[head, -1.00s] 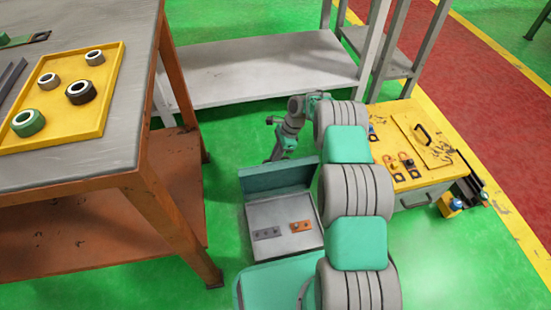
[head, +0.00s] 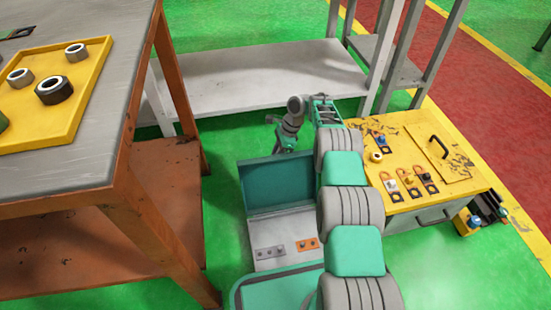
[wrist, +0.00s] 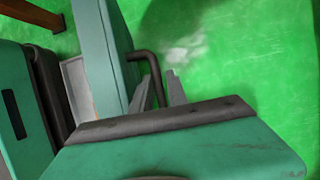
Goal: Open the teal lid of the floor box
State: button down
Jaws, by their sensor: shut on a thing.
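The floor box (head: 287,222) stands on the green floor, its grey inside showing a grey piece (head: 269,252) and an orange piece (head: 308,244). Its teal lid (head: 272,183) stands raised along the back edge, inner face toward the head camera. In the wrist view the lid (wrist: 108,45) is a teal slab with a dark bent handle (wrist: 147,58). My gripper (wrist: 160,92) is shut on this handle, its grey fingers around the bar's lower end. In the head view my gripper (head: 280,140) is small, just behind the lid's top edge.
A yellow-topped cabinet (head: 405,150) with padlocks and a hatch stands right of my arm. An orange-legged workbench (head: 80,165) with a yellow tray (head: 88,95) is at left. A grey low shelf (head: 250,75) stands behind the box. Green floor is open between.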

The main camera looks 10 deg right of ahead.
jog(key=shift+w+r, duration=0.15)
jog(key=shift+w, duration=0.35)
jog(key=c, duration=1.5)
grip_release()
jog(key=shift+o, duration=0.2)
jog(key=shift+s, duration=0.15)
jog(key=s+r+p, duration=0.1)
jog(key=r+p, duration=0.1)
jog(key=r, duration=0.1)
jog(key=s+r+p, duration=0.2)
jog(key=r+p, duration=0.1)
jog(key=s+r+p, duration=0.1)
jog(key=r+p, duration=0.1)
jog(key=r, duration=0.1)
jog(key=shift+s+r+p, duration=0.1)
jog(key=shift+s+p, duration=0.2)
jog(key=s+r+p, duration=0.3)
jog(key=s, duration=0.6)
jog(key=shift+s+r+p, duration=0.2)
jog(key=shift+r+p, duration=0.05)
jog(key=shift+p, duration=0.15)
